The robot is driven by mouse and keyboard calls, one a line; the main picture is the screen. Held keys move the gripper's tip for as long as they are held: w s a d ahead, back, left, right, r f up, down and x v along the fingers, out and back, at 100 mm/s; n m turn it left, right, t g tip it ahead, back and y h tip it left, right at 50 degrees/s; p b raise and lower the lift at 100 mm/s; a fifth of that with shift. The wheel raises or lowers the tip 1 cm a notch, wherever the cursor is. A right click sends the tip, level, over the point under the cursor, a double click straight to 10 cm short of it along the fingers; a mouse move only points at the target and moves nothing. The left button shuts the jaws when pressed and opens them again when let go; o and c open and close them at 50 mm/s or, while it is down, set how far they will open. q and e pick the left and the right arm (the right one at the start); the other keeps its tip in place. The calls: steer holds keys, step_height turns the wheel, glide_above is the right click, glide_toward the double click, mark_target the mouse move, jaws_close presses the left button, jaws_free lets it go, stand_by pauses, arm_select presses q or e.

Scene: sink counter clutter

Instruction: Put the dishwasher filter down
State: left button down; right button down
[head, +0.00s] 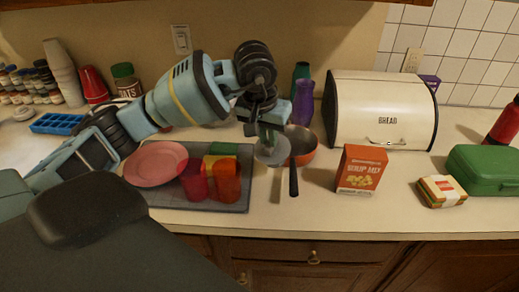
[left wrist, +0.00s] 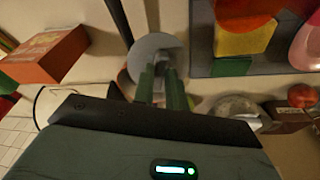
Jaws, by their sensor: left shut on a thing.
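The dishwasher filter (head: 272,156) is a grey, round, disc-like piece in the middle of the head view. My left gripper (head: 268,140) points down and is shut on it, with the filter under the fingertips. In the left wrist view the filter (left wrist: 140,56) shows as a pale grey disc around the fingers (left wrist: 160,72) of the gripper. The fingers hide part of it. I cannot tell whether it touches the counter. My right gripper is not in view.
An orange pan (head: 304,157) with a dark handle (head: 293,180) is right beside the filter. A dark tray (head: 230,207) with a pink plate (head: 155,164) and red cups (head: 227,182) lies left. A soup box (head: 361,170) and bread box (head: 380,110) stand right. The front counter (head: 275,222) is clear.

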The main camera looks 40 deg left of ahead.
mark_target(266, 147)
arm_select(q)
steer(key=shift+f, duration=2.45)
steer(key=shift+f, duration=0.2)
steer(key=c, duration=1.4)
jaws_free()
steer(key=shift+c, duration=0.2)
